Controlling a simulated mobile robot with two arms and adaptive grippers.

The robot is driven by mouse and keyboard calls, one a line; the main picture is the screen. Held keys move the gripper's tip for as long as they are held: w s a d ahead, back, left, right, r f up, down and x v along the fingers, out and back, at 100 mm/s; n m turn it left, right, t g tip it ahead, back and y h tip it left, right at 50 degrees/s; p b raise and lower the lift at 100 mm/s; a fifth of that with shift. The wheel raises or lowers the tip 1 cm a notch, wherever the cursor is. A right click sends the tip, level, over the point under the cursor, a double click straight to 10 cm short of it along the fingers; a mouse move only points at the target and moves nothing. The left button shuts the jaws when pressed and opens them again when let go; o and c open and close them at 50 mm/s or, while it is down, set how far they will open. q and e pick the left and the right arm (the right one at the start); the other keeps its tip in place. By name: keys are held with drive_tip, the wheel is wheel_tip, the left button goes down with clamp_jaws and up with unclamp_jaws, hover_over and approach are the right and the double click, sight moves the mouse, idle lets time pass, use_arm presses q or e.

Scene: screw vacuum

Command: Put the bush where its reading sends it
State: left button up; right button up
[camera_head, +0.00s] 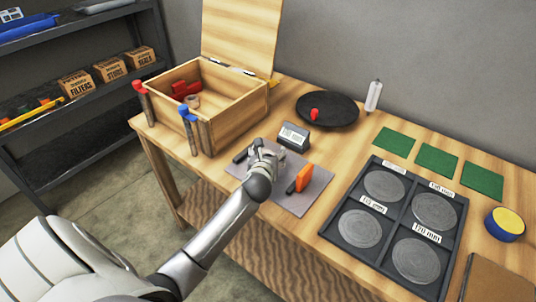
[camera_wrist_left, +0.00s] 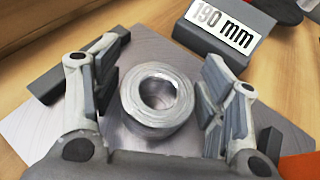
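The bush is a shiny metal ring (camera_wrist_left: 157,95) lying on a grey plate (camera_head: 309,196), between the fingers of my left gripper (camera_wrist_left: 158,90). The fingers stand either side of it with small gaps, so the gripper is open. In the head view my left gripper (camera_head: 265,157) hides the bush. A dark grey readout block (camera_wrist_left: 220,28) behind it reads 190 mm; it also shows in the head view (camera_head: 293,136). A dark tray (camera_head: 392,224) at right has compartments with round grey discs and mm labels, too small to read surely. My right gripper is not in view.
An orange and black tool (camera_head: 300,180) lies right of my gripper. An open wooden box (camera_head: 235,118) stands behind left, with red- and blue-topped clamps in front. A black round dish (camera_head: 327,109), green mats (camera_head: 437,160) and a yellow-topped tin (camera_head: 505,224) share the bench.

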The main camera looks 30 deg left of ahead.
use_arm(q)
drive_tip(key=shift+r, duration=0.1)
drive_tip(key=v, duration=1.2)
drive_tip(key=shift+s+p, duration=0.1)
drive_tip(key=shift+p, duration=0.25)
